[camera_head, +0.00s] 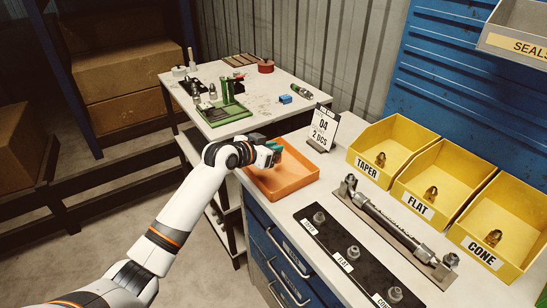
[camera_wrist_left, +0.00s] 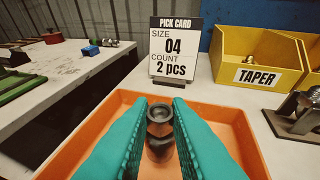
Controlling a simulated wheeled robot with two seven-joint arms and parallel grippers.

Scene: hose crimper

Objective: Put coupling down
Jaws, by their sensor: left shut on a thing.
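My left gripper (camera_head: 276,151) is over the orange tray (camera_head: 303,180), near its back left part. In the left wrist view its two teal fingers are shut on a dark grey metal coupling (camera_wrist_left: 159,112), whose round open end faces the camera. A dark rounded shape shows just below that end; I cannot tell whether it is the coupling's lower body or another piece. The tray also shows in the left wrist view (camera_wrist_left: 237,122) around the fingers. The gap between coupling and tray floor cannot be judged. My right gripper is not in view.
A pick card (camera_head: 322,128) reading size 04, count 2 pcs stands behind the tray. Yellow bins TAPER (camera_head: 366,170), FLAT (camera_head: 416,207) and CONE (camera_head: 482,252) stand to the right. A black strip with fittings (camera_head: 340,250) and a metal gauge (camera_head: 395,232) lie in front of them.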

